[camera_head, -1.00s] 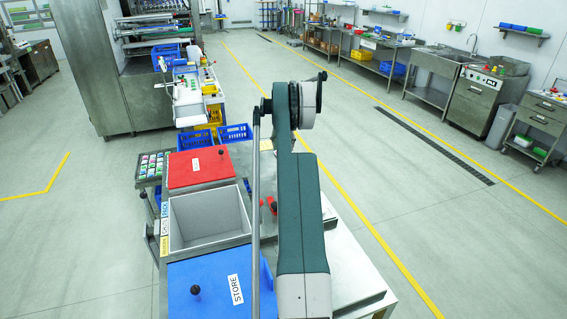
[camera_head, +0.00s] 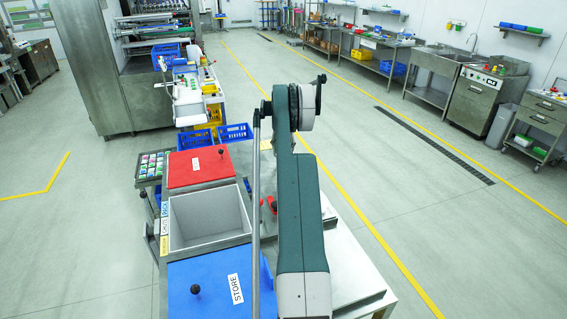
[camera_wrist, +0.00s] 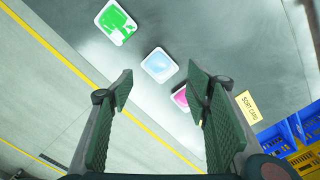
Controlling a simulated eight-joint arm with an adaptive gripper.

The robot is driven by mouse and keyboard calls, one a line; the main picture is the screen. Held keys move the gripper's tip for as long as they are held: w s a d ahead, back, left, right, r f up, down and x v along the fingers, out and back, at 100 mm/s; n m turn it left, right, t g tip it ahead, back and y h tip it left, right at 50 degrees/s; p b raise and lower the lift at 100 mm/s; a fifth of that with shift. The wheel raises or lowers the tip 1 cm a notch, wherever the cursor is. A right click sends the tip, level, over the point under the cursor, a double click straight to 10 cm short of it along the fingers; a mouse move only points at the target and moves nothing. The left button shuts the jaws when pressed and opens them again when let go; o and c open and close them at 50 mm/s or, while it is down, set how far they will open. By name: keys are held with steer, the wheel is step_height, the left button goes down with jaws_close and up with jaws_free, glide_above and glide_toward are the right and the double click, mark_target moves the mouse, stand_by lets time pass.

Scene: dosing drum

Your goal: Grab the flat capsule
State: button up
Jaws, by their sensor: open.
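Three small square white-edged packs lie on grey metal in the wrist view: one green and white (camera_wrist: 115,22), one light blue (camera_wrist: 159,65), one pink (camera_wrist: 181,97). I cannot tell which is the flat capsule. My gripper (camera_wrist: 163,88) is open, with nothing between its fingers. The light blue pack shows between and beyond the fingertips. The pink one is beside the right fingertip and partly hidden by it. The green one is farther off at the top. In the head view my arm hides the gripper, and I cannot make out these packs.
A yellow sort card (camera_wrist: 249,106) and blue crate (camera_wrist: 274,139) are at right in the wrist view. The head view shows a red lid (camera_head: 200,168), an open grey bin (camera_head: 208,218), a blue STORE lid (camera_head: 208,285) and a tray of several small packs (camera_head: 150,168).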

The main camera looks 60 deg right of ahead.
steer(key=shift+f, duration=2.55)
steer(key=c, duration=0.8)
